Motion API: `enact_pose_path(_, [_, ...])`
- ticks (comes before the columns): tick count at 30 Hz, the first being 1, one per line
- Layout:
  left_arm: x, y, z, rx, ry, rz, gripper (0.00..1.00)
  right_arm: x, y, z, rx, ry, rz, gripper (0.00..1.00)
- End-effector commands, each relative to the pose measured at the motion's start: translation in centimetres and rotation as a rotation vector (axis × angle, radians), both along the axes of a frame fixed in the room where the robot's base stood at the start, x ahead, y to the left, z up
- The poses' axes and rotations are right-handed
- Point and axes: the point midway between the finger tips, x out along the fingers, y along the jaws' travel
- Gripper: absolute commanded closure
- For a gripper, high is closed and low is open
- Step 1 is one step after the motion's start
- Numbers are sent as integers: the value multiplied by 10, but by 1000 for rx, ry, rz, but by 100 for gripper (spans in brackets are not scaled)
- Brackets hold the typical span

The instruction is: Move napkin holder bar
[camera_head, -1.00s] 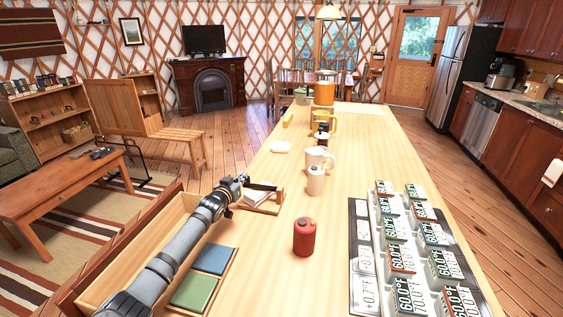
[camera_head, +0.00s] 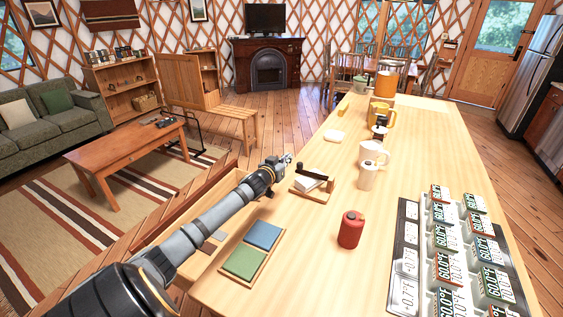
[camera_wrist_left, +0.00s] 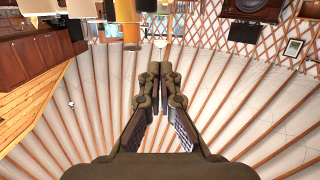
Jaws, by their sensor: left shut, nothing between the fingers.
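The napkin holder (camera_head: 301,193) sits on the long table near its left edge in the head view. It has a wooden base, white napkins (camera_head: 308,182) and a dark bar (camera_head: 317,172) over the napkins' far side. My left gripper (camera_head: 289,158) is shut and empty, up and left of the holder, with a visible gap from the bar. In the left wrist view my left gripper (camera_wrist_left: 160,72) has its fingers together with nothing between them. The holder does not show in that view. My right gripper is not in view.
A tray with blue and green tiles (camera_head: 262,235) lies nearer. Several number-marked blocks (camera_head: 447,238) fill the right front. Bare tabletop lies between.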

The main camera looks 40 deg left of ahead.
Motion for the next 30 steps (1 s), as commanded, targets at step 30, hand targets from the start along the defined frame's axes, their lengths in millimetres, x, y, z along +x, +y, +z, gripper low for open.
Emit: enact_pose_path(30, [-58, -14, 9, -3, -4, -2, 100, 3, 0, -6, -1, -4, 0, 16])
